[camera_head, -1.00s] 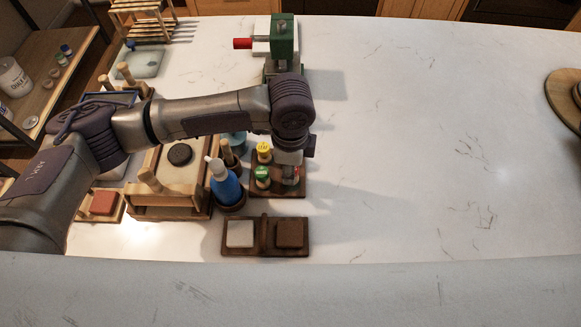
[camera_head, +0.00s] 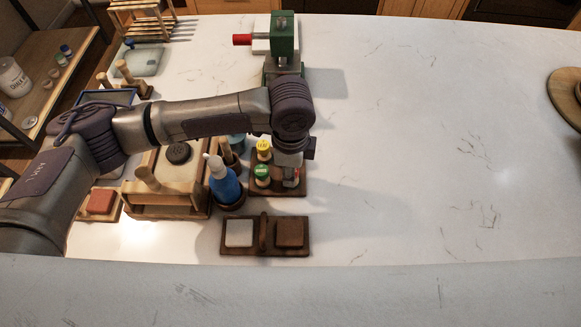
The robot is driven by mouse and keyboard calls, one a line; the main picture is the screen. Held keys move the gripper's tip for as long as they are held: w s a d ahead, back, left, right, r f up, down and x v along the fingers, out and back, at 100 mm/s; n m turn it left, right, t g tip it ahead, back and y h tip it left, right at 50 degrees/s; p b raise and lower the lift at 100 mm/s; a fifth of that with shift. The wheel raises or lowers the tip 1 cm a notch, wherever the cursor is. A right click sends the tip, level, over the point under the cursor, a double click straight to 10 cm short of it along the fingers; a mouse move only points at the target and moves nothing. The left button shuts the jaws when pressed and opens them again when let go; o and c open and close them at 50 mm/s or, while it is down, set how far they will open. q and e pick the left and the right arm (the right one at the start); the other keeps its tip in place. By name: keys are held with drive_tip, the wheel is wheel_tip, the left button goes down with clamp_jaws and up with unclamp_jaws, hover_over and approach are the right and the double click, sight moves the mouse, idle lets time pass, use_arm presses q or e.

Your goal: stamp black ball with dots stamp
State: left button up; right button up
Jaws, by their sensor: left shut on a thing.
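The black ball (camera_head: 178,153) looks like a dark flattened lump on a light slab in a wooden frame (camera_head: 168,200). The stamps stand on a small dark wooden rack (camera_head: 280,190): a yellow-topped stamp (camera_head: 263,149), a green-topped stamp (camera_head: 262,172) and a partly hidden red-topped one (camera_head: 297,174). My left gripper (camera_head: 290,170) points down over the right side of the rack, shut on a stamp that it largely hides, likely the red-topped one. I cannot tell which stamp bears dots. My right gripper is out of view.
A blue spray bottle (camera_head: 224,182) and tool holders stand between the slab and the rack. A two-pad wooden tray (camera_head: 263,246) lies in front. A green press (camera_head: 284,42) with a red handle stands at the back. The table to the right is clear.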

use_arm(q)
drive_tip(key=o, duration=1.1)
drive_tip(key=shift+f, duration=0.1)
